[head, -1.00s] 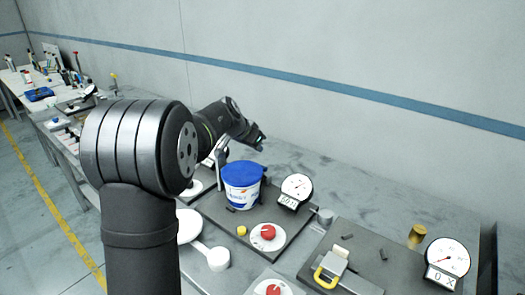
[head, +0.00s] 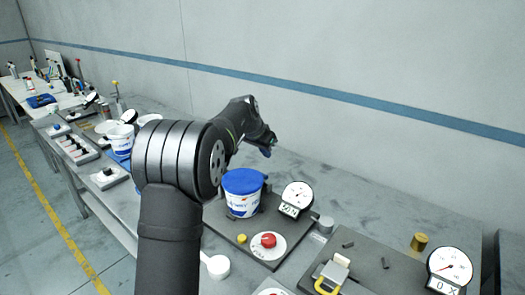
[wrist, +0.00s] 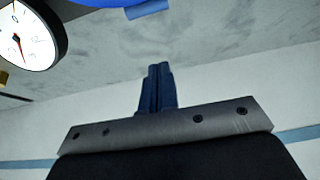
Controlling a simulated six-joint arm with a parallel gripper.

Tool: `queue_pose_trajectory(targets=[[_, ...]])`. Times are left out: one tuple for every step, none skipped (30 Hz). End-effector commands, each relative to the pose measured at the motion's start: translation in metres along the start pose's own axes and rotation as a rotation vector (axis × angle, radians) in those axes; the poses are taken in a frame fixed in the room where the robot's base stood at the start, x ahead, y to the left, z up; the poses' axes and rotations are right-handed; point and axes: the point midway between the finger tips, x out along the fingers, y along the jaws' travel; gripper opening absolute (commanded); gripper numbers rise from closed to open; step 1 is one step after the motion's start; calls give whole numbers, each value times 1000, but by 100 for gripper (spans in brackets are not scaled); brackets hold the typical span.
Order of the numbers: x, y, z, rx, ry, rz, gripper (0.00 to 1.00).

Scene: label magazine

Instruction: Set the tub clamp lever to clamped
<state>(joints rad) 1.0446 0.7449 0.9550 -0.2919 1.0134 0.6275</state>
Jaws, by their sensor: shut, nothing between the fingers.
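The white tub (head: 241,204) with a blue lid (head: 243,181) stands upright on a dark plate in the middle of the head view. A blue edge (wrist: 100,2) at the top of the wrist view looks like the lid. I cannot make out the tub clamp lever; my arm covers the area left of the tub. My gripper (head: 267,150) is in the air behind and above the tub, near the wall. In the wrist view my gripper (wrist: 158,72) has its dark blue fingers together and empty, pointing toward the bench top.
A dial gauge (head: 297,197) stands right of the tub and shows in the wrist view (wrist: 30,36). A red knob (head: 268,240) and yellow button (head: 241,239) are in front. Farther right are a yellow-handled latch (head: 330,274) and second gauge (head: 450,268). Bench behind is clear.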

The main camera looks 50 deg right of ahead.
Motion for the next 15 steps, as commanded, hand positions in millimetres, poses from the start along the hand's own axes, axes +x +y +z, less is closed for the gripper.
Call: queue_pose_trajectory(targets=[[13,0,1,0,-3,2,0],[20,0,0,0,-2,1,0],[29,0,1,0,-2,2,0],[35,0,1,0,-2,2,0],[42,0,1,0,-2,1,0],[51,0,1,0,-2,2,0],[57,0,1,0,-2,2,0],[63,0,1,0,-2,2,0],[59,-1,5,-1,1,-1,0],[56,-1,9,-1,2,-2,0],[55,-1,13,-2,1,-1,0],[53,-1,18,-3,1,-1,0],[52,0,21,-2,2,-1,0],[51,0,24,-2,2,-1,0],[50,0,28,-1,1,0,0]])
